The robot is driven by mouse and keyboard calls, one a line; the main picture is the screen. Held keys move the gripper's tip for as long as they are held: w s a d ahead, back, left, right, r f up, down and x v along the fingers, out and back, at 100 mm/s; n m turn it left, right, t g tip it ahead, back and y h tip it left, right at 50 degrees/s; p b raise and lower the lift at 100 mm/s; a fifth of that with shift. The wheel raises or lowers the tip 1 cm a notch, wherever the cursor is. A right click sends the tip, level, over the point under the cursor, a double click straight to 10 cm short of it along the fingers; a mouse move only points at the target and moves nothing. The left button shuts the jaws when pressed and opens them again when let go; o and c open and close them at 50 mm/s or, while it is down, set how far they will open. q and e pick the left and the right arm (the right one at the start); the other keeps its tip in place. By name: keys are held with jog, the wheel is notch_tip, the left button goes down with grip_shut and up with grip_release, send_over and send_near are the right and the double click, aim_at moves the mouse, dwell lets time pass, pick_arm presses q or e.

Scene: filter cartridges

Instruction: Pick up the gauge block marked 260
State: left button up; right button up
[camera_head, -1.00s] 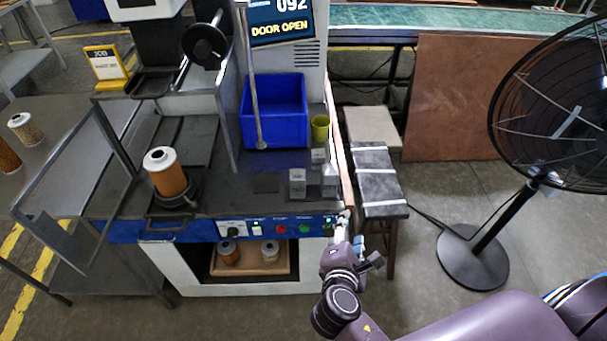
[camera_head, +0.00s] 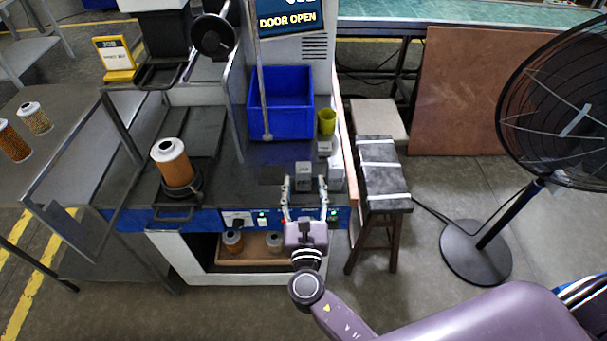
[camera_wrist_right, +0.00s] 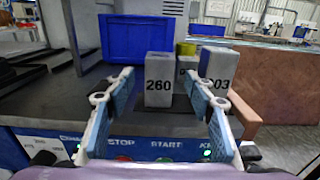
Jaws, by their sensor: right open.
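The gauge block marked 260 (camera_wrist_right: 159,82) stands upright on the dark machine top in the right wrist view, its black number facing me. In the head view the block (camera_head: 303,171) shows just beyond my right gripper (camera_head: 304,183). In the right wrist view the two fingers of my right gripper (camera_wrist_right: 160,95) are spread open, one to each side of the block, with nothing between the pads near me. The fingertips appear short of the block; contact is not visible. My left gripper is not in view.
A second block, its number ending in 03 (camera_wrist_right: 219,68), stands close on the right, partly behind the right finger. A smaller block (camera_head: 324,148) and a yellow-green cup (camera_head: 326,121) stand behind. A blue bin (camera_head: 281,104) is further back. A filter cartridge (camera_head: 173,163) stands left.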

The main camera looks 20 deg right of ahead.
aim_at(303, 181)
jog(key=x, duration=0.4)
jog(key=shift+w+f+p, duration=0.2)
jog(key=shift+p, duration=0.2)
jog(key=shift+c, duration=0.3)
jog(key=shift+r, duration=0.1)
grip_shut()
